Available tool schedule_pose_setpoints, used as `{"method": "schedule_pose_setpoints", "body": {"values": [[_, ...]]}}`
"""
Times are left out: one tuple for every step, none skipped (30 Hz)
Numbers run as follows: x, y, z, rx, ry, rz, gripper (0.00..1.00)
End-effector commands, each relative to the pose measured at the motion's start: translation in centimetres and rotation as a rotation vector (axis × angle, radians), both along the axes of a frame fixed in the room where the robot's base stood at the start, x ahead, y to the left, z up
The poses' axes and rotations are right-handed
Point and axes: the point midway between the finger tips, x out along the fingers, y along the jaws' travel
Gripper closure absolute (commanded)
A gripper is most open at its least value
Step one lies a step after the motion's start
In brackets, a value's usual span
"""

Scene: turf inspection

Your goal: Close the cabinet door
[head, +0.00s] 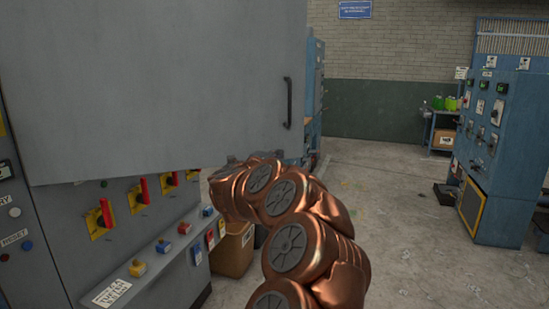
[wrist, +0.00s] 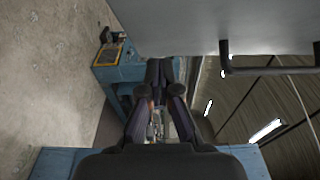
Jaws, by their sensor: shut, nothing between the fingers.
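The cabinet door (head: 170,85) is a large flat grey panel filling the upper left of the head view. It appears to stand out from the cabinet front (head: 60,230), which shows below it; its exact angle is unclear. A black bar handle (head: 287,103) is near its right edge. In the wrist view the door (wrist: 180,25) fills the top, with its handle (wrist: 265,70) at the right. My gripper (wrist: 157,70) is shut and empty, with its fingertips apart from the handle. In the head view my copper arm reaches below the door's lower right corner, and the fingers are hidden.
Red switches (head: 139,195) and a ledge with coloured buttons (head: 160,246) are below the door. A cardboard box (head: 232,252) is on the floor beside the cabinet. A blue control cabinet (head: 500,140) stands at the right. The floor between (head: 400,210) is clear.

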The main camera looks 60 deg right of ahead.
Motion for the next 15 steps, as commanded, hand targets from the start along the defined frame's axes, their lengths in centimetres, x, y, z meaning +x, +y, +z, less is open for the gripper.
{"method": "schedule_pose_setpoints", "body": {"values": [[0.5, -0.4, 0.0, 0.001, 0.004, 0.001, 1.0], [0.7, -0.5, 0.0, 0.001, 0.005, 0.001, 1.0], [0.9, -0.8, 0.0, 0.001, 0.005, 0.001, 1.0], [1.1, -1.0, 0.0, 0.0, 0.005, 0.001, 1.0], [1.2, -1.1, 0.0, 0.0, 0.005, 0.001, 1.0], [1.4, -1.3, 0.0, -0.001, 0.004, 0.001, 1.0], [1.5, -1.4, 0.1, -0.001, 0.003, 0.001, 1.0], [1.6, -1.5, 0.1, -0.001, 0.002, 0.001, 1.0], [1.7, -1.7, 0.1, -0.001, 0.001, 0.001, 1.0], [1.8, -1.8, 0.1, -0.001, 0.001, 0.002, 1.0], [1.8, -1.8, 0.1, -0.001, 0.001, 0.002, 1.0], [1.9, -1.9, 0.1, -0.001, 0.001, 0.002, 1.0], [2.0, -1.9, 0.1, -0.001, 0.001, 0.002, 1.0], [2.0, -1.9, 0.0, -0.001, 0.001, 0.002, 1.0], [2.0, -2.0, 0.0, 0.0, 0.001, 0.002, 1.0]]}}
